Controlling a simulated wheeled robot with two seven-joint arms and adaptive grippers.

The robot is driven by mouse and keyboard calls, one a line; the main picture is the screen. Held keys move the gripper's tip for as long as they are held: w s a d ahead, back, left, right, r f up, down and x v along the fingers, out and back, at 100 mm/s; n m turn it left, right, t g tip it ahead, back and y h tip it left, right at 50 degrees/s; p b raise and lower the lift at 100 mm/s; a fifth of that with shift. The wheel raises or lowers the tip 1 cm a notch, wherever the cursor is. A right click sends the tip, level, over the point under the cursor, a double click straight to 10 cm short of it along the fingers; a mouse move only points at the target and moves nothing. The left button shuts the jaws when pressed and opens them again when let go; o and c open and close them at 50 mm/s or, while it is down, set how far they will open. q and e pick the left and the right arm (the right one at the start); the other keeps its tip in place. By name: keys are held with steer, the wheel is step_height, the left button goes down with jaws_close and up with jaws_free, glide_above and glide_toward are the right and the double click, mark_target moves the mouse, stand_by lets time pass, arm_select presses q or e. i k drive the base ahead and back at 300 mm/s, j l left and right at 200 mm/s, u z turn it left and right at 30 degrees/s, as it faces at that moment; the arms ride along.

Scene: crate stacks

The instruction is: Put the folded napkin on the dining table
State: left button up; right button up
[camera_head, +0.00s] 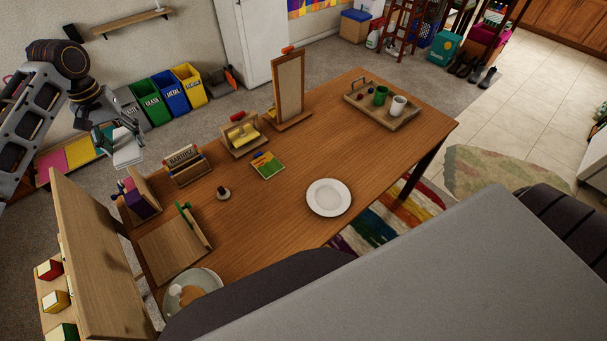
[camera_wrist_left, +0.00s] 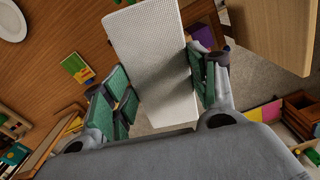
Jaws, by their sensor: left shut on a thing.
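The folded napkin, a white textured rectangle, shows in the left wrist view (camera_wrist_left: 155,60) between my green finger pads and as a small pale shape in the head view (camera_head: 128,153). My left gripper (camera_head: 112,137) is shut on it and holds it in the air, beyond the left end of the dining table. In the left wrist view the left gripper (camera_wrist_left: 160,88) has a pad on each side of the napkin. The wooden dining table (camera_head: 265,212) fills the middle of the head view. My right gripper is not in view.
On the table are a white plate (camera_head: 328,198), a tray (camera_head: 365,112) with mugs, a small book (camera_head: 267,165), a standing framed board (camera_head: 289,88) and a wooden board (camera_head: 172,252). Bare wood surrounds the plate.

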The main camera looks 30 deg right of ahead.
mark_target(354, 168)
steer(key=l+z, duration=0.15)
steer(key=l, duration=0.65)
steer(key=l+z, duration=0.15)
steer(key=l, duration=0.7)
steer(key=l+z, duration=0.15)
steer(key=l, duration=0.65)
steer(key=i+l+z, duration=0.1)
steer(key=l, duration=0.75)
steer(key=i, duration=0.05)
